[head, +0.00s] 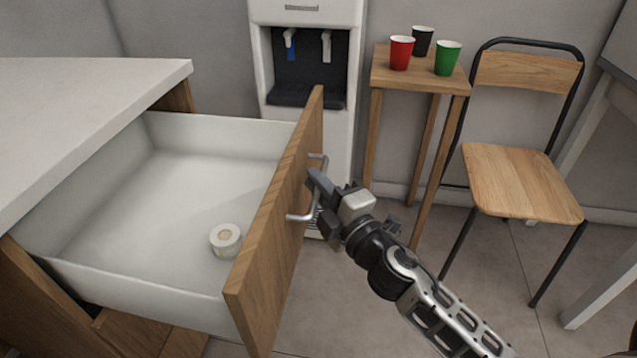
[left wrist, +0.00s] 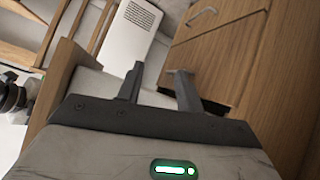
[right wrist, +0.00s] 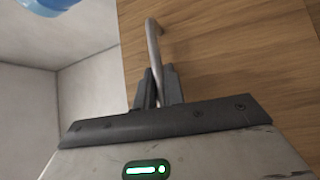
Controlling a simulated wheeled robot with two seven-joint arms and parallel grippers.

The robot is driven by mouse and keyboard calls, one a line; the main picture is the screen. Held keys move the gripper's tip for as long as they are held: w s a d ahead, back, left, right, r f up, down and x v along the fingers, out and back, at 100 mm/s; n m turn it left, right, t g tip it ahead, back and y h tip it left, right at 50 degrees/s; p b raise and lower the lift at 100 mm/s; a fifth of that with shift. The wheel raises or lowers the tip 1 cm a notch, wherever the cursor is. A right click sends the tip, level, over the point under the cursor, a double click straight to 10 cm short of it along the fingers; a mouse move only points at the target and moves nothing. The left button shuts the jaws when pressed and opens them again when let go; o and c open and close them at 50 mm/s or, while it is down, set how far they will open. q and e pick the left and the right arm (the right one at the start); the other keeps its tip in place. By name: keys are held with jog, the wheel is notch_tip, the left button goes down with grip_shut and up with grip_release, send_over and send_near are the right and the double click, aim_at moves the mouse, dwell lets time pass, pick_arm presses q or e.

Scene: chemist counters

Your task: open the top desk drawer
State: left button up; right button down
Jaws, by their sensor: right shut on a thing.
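The top desk drawer (head: 285,220) is pulled well out from the desk (head: 80,100), and its white inside shows. A white roll of tape (head: 225,238) lies in it near the wooden front. My right gripper (head: 314,182) is at the metal bar handle (head: 304,216) on the outer face of the drawer front. In the right wrist view its fingers (right wrist: 158,92) are closed around the handle bar (right wrist: 153,45). My left gripper (left wrist: 159,82) shows only in its wrist view, with its fingers apart and nothing between them, near wooden furniture fronts.
A white water dispenser (head: 305,60) stands behind the drawer. A small wooden table (head: 420,78) holds red (head: 401,52), black (head: 421,41) and green (head: 447,57) cups. A wooden chair (head: 520,180) stands at the right.

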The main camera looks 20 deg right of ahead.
jog(key=c, duration=1.5)
grip_release()
pick_arm(q)
jog(key=shift+f, duration=0.15)
